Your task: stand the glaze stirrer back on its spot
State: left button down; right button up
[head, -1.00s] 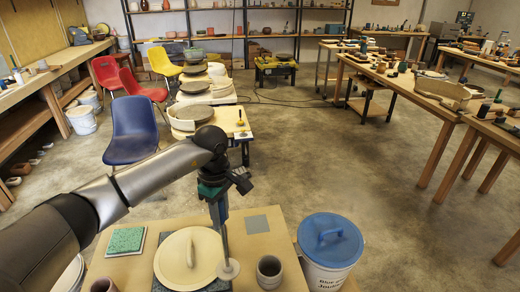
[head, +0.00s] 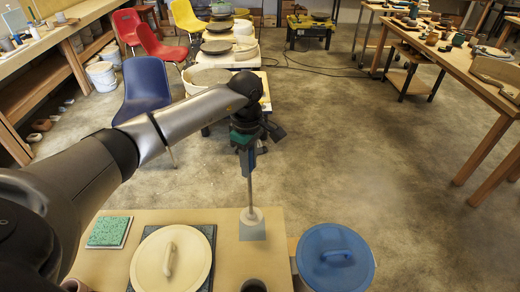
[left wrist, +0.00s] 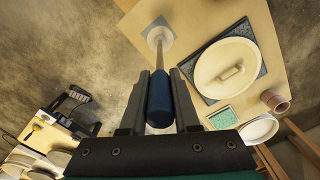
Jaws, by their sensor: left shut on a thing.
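The glaze stirrer has a blue handle, a thin grey rod and a pale round disc (head: 252,216) at the bottom. My left gripper (head: 247,150) is shut on the handle, which shows between the two fingers in the left wrist view (left wrist: 159,98). The stirrer hangs near upright, disc down. The grey square spot (head: 252,234) lies on the tabletop, and the disc is over its far part in the head view. Whether the disc touches it I cannot tell. My right gripper is not in view.
The table (head: 228,275) also bears a cream lid (head: 150,262) on a dark speckled mat, a green tile (head: 108,232) and a dark cup (head: 253,286) at the front. A blue-lidded bucket (head: 335,258) stands at the right. A blue chair (head: 143,88) is behind.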

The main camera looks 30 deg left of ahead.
aim_at(250, 183)
pick_arm(q)
jog(key=shift+w, duration=0.25)
jog(key=shift+s, duration=0.2)
jog(key=shift+w, duration=0.1)
jog(key=shift+f+b, duration=2.5)
jog(key=shift+f, duration=0.45)
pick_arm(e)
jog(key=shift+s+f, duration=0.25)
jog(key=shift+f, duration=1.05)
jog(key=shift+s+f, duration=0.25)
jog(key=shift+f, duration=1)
pick_arm(q)
jog(key=shift+f+b, duration=0.9)
jog(key=shift+f, duration=0.15)
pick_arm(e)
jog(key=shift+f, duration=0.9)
pick_arm(q)
jog(key=c, duration=0.6)
grip_release()
